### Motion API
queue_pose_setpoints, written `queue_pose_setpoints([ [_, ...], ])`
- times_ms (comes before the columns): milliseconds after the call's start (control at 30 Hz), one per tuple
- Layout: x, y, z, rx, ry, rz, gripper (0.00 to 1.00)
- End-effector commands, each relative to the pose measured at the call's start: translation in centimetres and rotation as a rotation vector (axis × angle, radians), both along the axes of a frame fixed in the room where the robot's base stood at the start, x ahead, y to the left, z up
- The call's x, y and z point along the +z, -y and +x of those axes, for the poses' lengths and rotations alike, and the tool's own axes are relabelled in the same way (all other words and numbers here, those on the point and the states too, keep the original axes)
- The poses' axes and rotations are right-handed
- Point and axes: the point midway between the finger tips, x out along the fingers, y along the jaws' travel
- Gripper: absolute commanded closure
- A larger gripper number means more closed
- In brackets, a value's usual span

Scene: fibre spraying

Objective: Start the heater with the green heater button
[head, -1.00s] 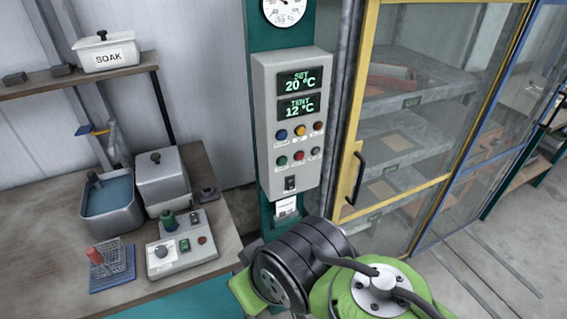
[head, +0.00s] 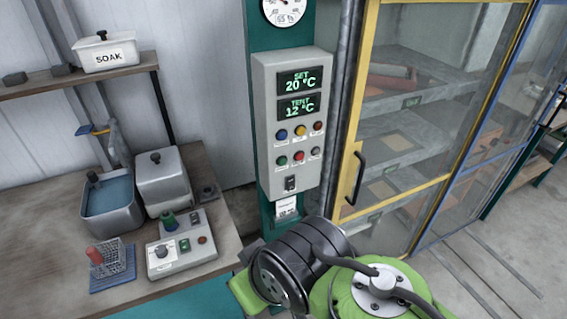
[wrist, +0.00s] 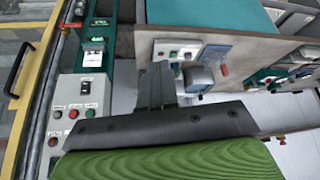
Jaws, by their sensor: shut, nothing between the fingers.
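The grey control panel (head: 263,90) stands on a teal post, with a green button (head: 282,160) at the left of its lower row. The panel also shows at the left of the wrist view, its buttons including one that looks green (wrist: 90,113). A bench control box (head: 160,262) has another green button (head: 184,245). The labels are too small to tell which belongs to the heater. My gripper (wrist: 158,85) is shut and empty in the wrist view, apart from the panel, with the bench beyond its fingers. In the head view the fingers are hidden behind my arm.
The panel's displays (head: 300,80) read SET 20 °C and TENT 12 °C. A yellow-framed glass door (head: 355,120) stands right of the panel. The wooden bench (head: 215,165) on the left holds metal tanks (head: 163,185) and a small wire basket (head: 112,258). Clear floor lies at the lower right.

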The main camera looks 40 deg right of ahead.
Motion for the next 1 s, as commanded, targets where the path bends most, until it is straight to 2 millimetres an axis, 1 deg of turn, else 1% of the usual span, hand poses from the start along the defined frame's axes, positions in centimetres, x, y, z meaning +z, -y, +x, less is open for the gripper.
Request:
queue_pose_setpoints([
  [767, 0.0, 0.0, 0.1, -0.007, -0.001, 0.002, 1.00],
  [867, -0.3, 0.3, 1.1, -0.055, -0.008, 0.027, 1.00],
  [967, -0.8, 1.2, 3.3, -0.159, -0.017, 0.090, 1.00],
  [1000, -1.1, 1.8, 4.3, -0.209, -0.020, 0.126, 1.00],
])
